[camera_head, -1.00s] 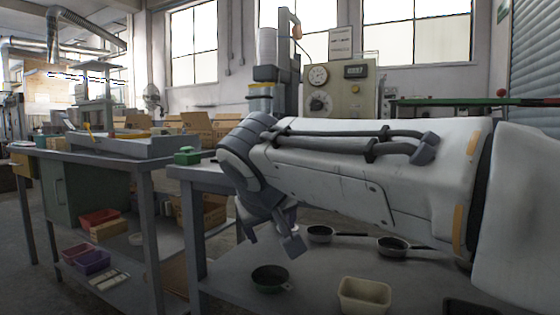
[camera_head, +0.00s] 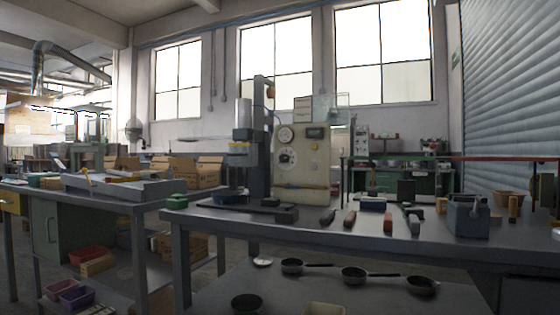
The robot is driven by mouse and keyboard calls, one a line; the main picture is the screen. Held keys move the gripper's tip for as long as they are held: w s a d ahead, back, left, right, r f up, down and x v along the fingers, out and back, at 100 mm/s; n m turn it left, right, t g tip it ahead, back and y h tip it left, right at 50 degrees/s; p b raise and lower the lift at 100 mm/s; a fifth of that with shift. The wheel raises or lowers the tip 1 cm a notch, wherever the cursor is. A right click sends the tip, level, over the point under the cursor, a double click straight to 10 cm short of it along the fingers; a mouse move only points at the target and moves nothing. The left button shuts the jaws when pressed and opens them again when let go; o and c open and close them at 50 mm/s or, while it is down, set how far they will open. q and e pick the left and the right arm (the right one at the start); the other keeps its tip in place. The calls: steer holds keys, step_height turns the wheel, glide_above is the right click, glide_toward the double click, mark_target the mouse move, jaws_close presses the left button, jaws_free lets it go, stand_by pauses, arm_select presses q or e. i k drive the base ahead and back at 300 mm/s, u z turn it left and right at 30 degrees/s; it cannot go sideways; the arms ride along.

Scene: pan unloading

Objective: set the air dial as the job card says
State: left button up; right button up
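The beige control cabinet (camera_head: 312,177) stands at the back of the workbench, right of the press. A round white gauge (camera_head: 285,134) sits at its upper left. Below it is a dial (camera_head: 288,157) with a dark centre; its setting is too small to read. A small dark display (camera_head: 315,133) is at the upper right. A pale card (camera_head: 304,103) shows above the cabinet; its writing is not legible. Neither of my grippers is in view.
A grey press (camera_head: 262,145) stands left of the cabinet. Hand tools (camera_head: 349,218) and a grey tool caddy (camera_head: 467,216) lie along the bench top (camera_head: 330,240). Small pans (camera_head: 353,273) sit on the lower shelf.

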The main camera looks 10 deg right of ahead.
mark_target(284, 159)
steer(key=u, duration=0.2)
steer(key=i, duration=1.15)
steer(key=z, duration=0.75)
